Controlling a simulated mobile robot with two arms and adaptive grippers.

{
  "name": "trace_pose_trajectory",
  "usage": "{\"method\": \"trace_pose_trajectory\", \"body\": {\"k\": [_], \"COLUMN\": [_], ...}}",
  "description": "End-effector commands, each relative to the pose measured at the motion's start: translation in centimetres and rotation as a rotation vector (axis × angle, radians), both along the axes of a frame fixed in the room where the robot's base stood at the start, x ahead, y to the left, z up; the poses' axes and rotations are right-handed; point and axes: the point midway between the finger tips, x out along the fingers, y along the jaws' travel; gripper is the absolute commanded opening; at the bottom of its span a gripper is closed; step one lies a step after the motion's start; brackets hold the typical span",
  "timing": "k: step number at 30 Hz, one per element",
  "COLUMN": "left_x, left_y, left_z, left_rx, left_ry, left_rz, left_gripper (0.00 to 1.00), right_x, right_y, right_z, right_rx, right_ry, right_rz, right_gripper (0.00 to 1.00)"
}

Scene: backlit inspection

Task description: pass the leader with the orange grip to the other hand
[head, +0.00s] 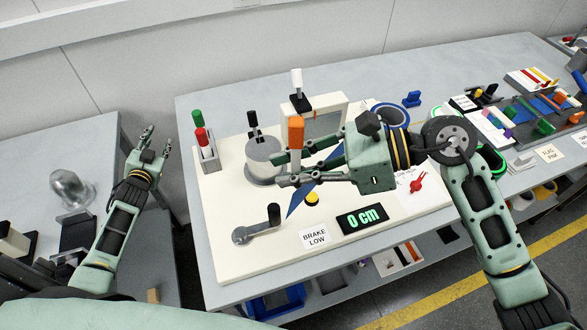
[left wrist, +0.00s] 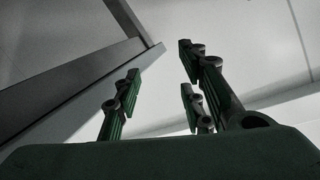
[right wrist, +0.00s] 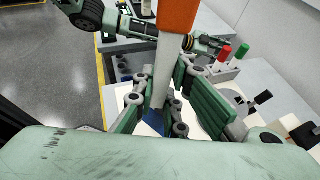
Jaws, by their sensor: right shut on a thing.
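The leader's orange grip (head: 295,132) stands upright at the fingers of my right gripper (head: 282,170). Below the fingers a blue part (head: 299,203) shows, apparently its lower end. In the right wrist view the leader has a pale shaft (right wrist: 163,72) under the orange grip (right wrist: 178,14), between the closed fingers; a blue part (right wrist: 154,118) shows below. My left gripper (head: 155,140) is open and empty, over the gap left of the bench, well apart from the leader. The left wrist view shows its fingers (left wrist: 160,88) spread with nothing between them.
A grey holder (head: 208,163) with red and green grips stands at the white board's back left. A grey drum (head: 263,160) is behind my right fingers. A crank (head: 256,226), a "BRAKE LOW" card (head: 315,237) and a "0 cm" display (head: 361,219) lie along the front.

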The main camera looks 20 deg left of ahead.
Motion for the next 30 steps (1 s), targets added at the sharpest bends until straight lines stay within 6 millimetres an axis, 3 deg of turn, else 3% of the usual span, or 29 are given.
{"method": "trace_pose_trajectory", "body": {"k": [1,6,15,21,30], "left_x": [-1.1,-4.8,-13.0,-19.7,-31.4], "left_y": [-0.5,-3.0,-9.8,-15.2,-24.0], "left_z": [-2.9,-11.1,-23.7,-30.5,-38.1], "left_rx": [-0.039,-0.128,-0.227,-0.279,-0.347], "left_ry": [0.049,0.198,0.457,0.628,0.886], "left_rz": [0.016,0.047,0.046,0.027,-0.015], "left_gripper": [0.37,0.37,0.37,0.37,0.37], "right_x": [0.0,0.0,0.0,0.0,0.0], "right_y": [0.0,0.0,0.0,0.0,0.0], "right_z": [0.0,0.0,0.0,0.0,0.0], "right_rx": [0.000,0.000,0.000,0.000,0.000], "right_ry": [0.000,0.000,0.000,0.000,0.000], "right_rz": [0.000,0.000,0.000,0.000,0.000], "right_gripper": [0.00,0.00,0.00,0.00,0.00]}}
